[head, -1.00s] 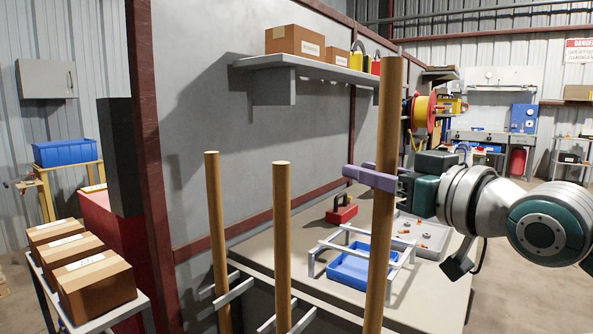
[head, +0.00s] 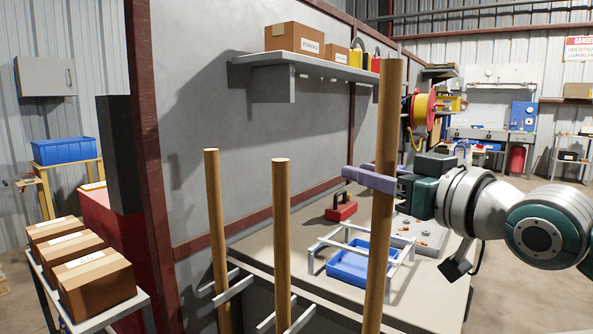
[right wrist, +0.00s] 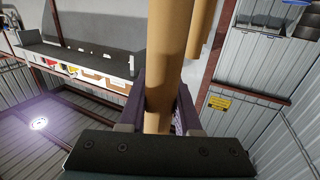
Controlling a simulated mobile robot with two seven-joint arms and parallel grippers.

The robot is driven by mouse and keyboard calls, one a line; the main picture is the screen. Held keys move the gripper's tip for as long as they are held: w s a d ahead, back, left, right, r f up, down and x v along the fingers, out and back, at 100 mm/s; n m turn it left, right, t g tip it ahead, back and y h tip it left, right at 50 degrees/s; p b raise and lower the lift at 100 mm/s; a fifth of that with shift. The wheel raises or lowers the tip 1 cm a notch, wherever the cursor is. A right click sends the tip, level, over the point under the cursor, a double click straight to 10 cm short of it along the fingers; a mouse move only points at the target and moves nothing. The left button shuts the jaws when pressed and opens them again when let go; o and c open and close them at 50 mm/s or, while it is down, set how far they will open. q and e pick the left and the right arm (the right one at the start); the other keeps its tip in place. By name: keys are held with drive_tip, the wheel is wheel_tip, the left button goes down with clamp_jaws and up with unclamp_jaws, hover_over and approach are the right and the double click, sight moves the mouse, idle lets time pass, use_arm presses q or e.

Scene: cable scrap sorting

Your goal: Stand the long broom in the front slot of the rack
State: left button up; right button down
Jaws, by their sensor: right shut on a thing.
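My right gripper (head: 371,179) is shut around a tall wooden pole, the long broom's handle (head: 388,120), which stands nearly upright. Its lower end runs out of the head view at the bottom. In the right wrist view the handle (right wrist: 168,70) passes between the purple fingers (right wrist: 160,105). Two other wooden poles, a left one (head: 214,225) and a middle one (head: 282,230), stand upright to the left. Grey rack brackets (head: 231,289) show around their lower parts. The slots' lower parts and the broom's head are hidden. My left gripper is not in view.
A workbench (head: 290,275) behind the poles carries a blue tray (head: 352,283) under a light frame, a red toolbox (head: 341,210) and a grey tray (head: 438,240). A wall shelf (head: 300,60) holds boxes. Cartons (head: 95,285) stand at the lower left.

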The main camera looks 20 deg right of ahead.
drive_tip(key=shift+r, duration=0.1)
drive_tip(key=c, duration=0.8)
unclamp_jaws()
drive_tip(key=o, duration=0.3)
drive_tip(key=shift+f, duration=0.2)
drive_tip(key=o, duration=0.5)
drive_tip(key=shift+r, duration=0.1)
